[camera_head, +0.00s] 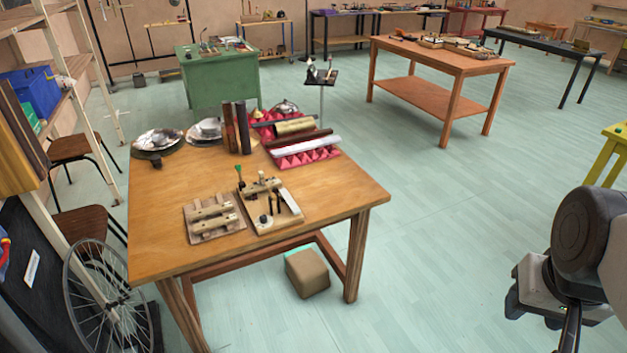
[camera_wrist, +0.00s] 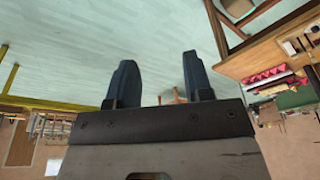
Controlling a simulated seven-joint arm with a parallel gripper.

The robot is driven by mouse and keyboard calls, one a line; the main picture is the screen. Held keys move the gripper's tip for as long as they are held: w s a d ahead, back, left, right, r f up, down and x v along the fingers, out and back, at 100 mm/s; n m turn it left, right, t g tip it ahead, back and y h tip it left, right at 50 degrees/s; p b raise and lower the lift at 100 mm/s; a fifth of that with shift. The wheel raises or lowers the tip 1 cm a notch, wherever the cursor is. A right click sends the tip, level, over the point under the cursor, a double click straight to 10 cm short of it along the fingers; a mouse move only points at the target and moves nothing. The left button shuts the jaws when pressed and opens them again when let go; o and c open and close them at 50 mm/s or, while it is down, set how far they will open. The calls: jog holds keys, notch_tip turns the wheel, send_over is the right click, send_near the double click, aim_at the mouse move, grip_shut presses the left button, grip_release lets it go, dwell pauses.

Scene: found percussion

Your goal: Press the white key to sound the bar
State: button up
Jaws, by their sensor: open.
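A small wooden board device (camera_head: 262,222) stands near the front edge of the wooden table, in the head view. A narrow white key (camera_head: 291,201) lies at its right side, beside dark pieces. A long pale bar (camera_head: 305,145) lies on pink pyramid foam (camera_head: 313,158) farther back; I cannot tell which bar the key sounds. My gripper (camera_wrist: 158,60) is open and empty, its two dark fingers apart in the wrist view. In the head view it hangs at the far right, over the floor, well away from the table and key.
On the table (camera_head: 160,220) are a second wooden block device (camera_head: 213,217), metal bowls (camera_head: 158,140), upright dark bars (camera_head: 237,128) and a cylinder on foam. A brown box (camera_head: 307,273) sits on the floor below. Open floor lies between gripper and table.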

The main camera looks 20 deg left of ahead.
jog(key=shift+w+r, duration=0.1)
jog(key=shift+w, duration=0.05)
jog(key=c, duration=0.4)
jog(key=shift+w+a+r, duration=0.1)
jog(key=shift+w+a, duration=0.05)
jog(key=shift+w, duration=0.05)
jog(key=c, duration=0.3)
jog(key=shift+w+a+r+n, duration=0.1)
jog(key=shift+w+n, duration=0.2)
jog(key=shift+w, duration=0.05)
grip_shut()
jog(key=w+a+n+g, duration=0.1)
jog(key=w+a+n, duration=0.6)
jog(key=w+a, duration=0.5)
jog(key=w+a+n, duration=0.6)
jog(key=w+a, duration=0.1)
jog(key=w, duration=0.9)
jog(key=w+a+f+n, duration=0.4)
jog(key=a+f, duration=0.2)
jog(key=a, duration=0.5)
jog(key=w+a+f+n+g, duration=0.1)
jog(key=w+a+f+n, duration=0.4)
jog(key=a, duration=0.6)
jog(key=w+a+f+n, duration=0.4)
jog(key=w+a+f, duration=0.1)
jog(key=a, duration=0.6)
jog(key=shift+w+a+f+n+g, duration=0.25)
jog(key=shift+a+f+n+g, duration=0.05)
jog(key=shift+f, duration=0.55)
